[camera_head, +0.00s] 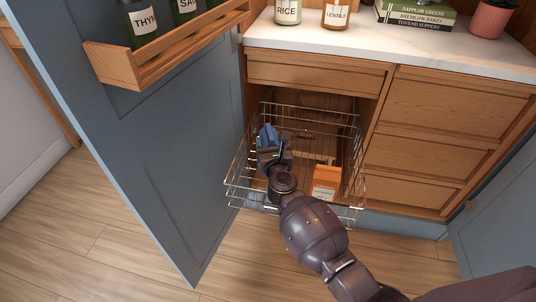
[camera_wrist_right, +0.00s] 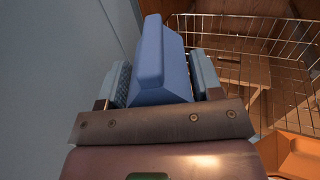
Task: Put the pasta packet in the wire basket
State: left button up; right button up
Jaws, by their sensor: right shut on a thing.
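The pasta packet, a blue block-shaped packet (camera_head: 267,136) with no readable label, is held between the fingers of my right gripper (camera_head: 270,151). In the right wrist view the packet (camera_wrist_right: 162,50) stands up between the two grey fingers of my right gripper (camera_wrist_right: 162,82). In the head view they overlap the left part of the wire basket (camera_head: 232,182), which is pulled out of the cabinet. The basket's wires also show in the right wrist view (camera_wrist_right: 245,72). I cannot tell whether the packet touches the basket floor. My left gripper is not in view.
An orange box (camera_head: 325,182) with a pale label stands at the basket's right front. The open blue door (camera_head: 165,150) is close on the left, with a wooden spice rack (camera_head: 170,52). The rice jar (camera_head: 288,12) stands on the white counter (camera_head: 350,42) above.

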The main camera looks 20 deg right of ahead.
jog(key=shift+f+b, duration=0.3)
jog(key=shift+f, duration=0.05)
notch_tip(320, 180, down, 3)
jog(key=shift+s+r+b, duration=0.1)
jog(key=shift+b, duration=0.6)
jog(key=shift+w+f, duration=0.2)
jog(key=shift+f, duration=0.05)
jog(key=shift+r, duration=0.1)
jog(key=shift+s+f+b, duration=0.1)
jog(key=shift+f+b, duration=0.25)
jog(key=shift+b, duration=0.1)
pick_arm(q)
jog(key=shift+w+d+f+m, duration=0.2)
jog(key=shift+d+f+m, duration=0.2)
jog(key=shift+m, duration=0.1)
pick_arm(e)
jog(key=shift+f, duration=0.3)
pick_arm(q)
jog(key=shift+b, duration=0.3)
pick_arm(e)
jog(key=shift+f, duration=0.1)
